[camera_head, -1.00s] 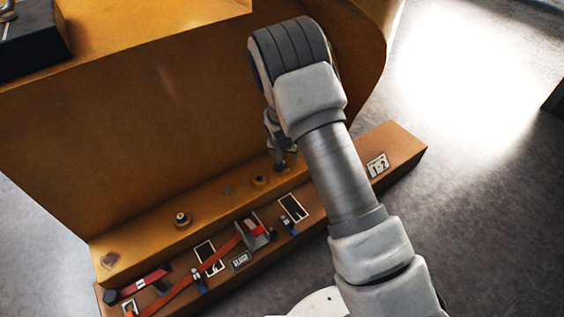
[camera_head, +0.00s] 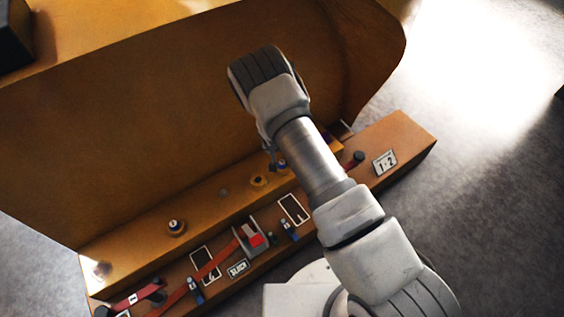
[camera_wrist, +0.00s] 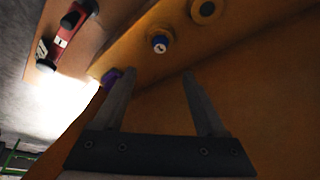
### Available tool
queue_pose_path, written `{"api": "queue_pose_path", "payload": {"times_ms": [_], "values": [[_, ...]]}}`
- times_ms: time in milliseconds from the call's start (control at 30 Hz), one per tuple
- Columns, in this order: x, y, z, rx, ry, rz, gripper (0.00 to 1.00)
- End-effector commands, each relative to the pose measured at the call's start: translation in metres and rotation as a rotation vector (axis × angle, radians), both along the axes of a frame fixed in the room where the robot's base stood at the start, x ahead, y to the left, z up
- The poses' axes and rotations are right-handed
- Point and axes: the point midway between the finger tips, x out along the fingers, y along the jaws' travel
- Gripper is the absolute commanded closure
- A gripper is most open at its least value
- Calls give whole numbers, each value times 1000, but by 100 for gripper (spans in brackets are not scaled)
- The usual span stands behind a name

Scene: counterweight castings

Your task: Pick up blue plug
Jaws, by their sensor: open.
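The blue plug (camera_wrist: 160,44) shows in the wrist view as a blue round cap with a pale marked top, seated on the orange ledge. In the head view a small blue part (camera_head: 282,163) beside my wrist looks like the same plug. My gripper (camera_wrist: 158,74) is open and empty. Its two fingers point toward the ledge, and the plug appears between and beyond their tips, apart from both. In the head view my arm hides most of the gripper.
A dark-centred yellow ring (camera_wrist: 205,10) sits near the plug. A purple part (camera_wrist: 112,78) shows by the left finger. A red bar with dark ends (camera_wrist: 65,35) lies on the lower step. Another capped fitting (camera_head: 175,227) stands farther left. The tall orange wall (camera_head: 150,130) rises behind the ledge.

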Motion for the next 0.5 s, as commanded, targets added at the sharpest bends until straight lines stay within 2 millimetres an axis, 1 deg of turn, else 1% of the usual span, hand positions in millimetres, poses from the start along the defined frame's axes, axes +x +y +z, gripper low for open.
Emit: {"api": "queue_pose_path", "payload": {"times_ms": [33, 300, 400, 500], "values": [[3, -2, -15, -1, 2, -2, 26], [26, -6, -71, 0, 2, -1, 26], [33, -8, -87, -1, 2, -2, 26], [38, -8, -97, 1, 1, -2, 26]]}}
